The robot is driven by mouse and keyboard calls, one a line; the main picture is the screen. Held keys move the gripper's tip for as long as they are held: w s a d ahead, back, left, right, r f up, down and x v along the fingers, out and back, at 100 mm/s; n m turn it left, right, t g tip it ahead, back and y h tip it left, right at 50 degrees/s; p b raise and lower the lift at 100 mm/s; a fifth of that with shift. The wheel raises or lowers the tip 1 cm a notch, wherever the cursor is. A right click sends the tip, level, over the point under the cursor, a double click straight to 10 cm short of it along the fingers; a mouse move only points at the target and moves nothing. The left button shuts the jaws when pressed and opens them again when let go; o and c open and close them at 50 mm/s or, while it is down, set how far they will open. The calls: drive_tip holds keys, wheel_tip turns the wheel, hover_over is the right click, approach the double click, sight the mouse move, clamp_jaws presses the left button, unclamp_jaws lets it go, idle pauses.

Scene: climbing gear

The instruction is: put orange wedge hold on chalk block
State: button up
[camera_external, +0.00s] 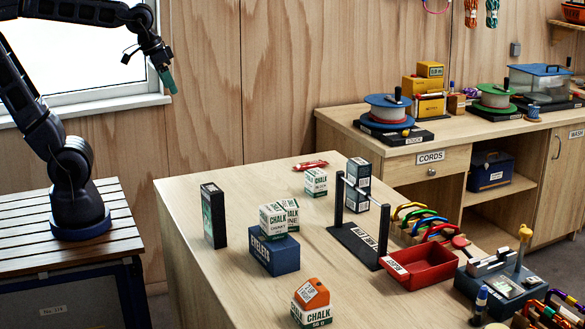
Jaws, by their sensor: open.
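The orange wedge hold (313,291), with a white label, sits on top of a white and green chalk block (312,314) at the table's front. It appears to rest directly on the block's top. My gripper (169,80), with green at its tip, is raised at the upper left in front of the window edge. It is open and well apart from the wedge hold and the block. Its fingers are too small to make out clearly.
Several more chalk blocks stand on the table, some on a blue box (275,254). A dark upright box (214,216) is at the left. A black stand (357,240), a red tray (418,267) and a scale (502,284) are to the right. The left front tabletop is clear.

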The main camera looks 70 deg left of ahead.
drive_tip(key=s+a+f, duration=0.3)
drive_tip(key=s+a, duration=0.1)
drive_tip(key=s, duration=0.3)
drive_tip(key=shift+f, duration=0.4)
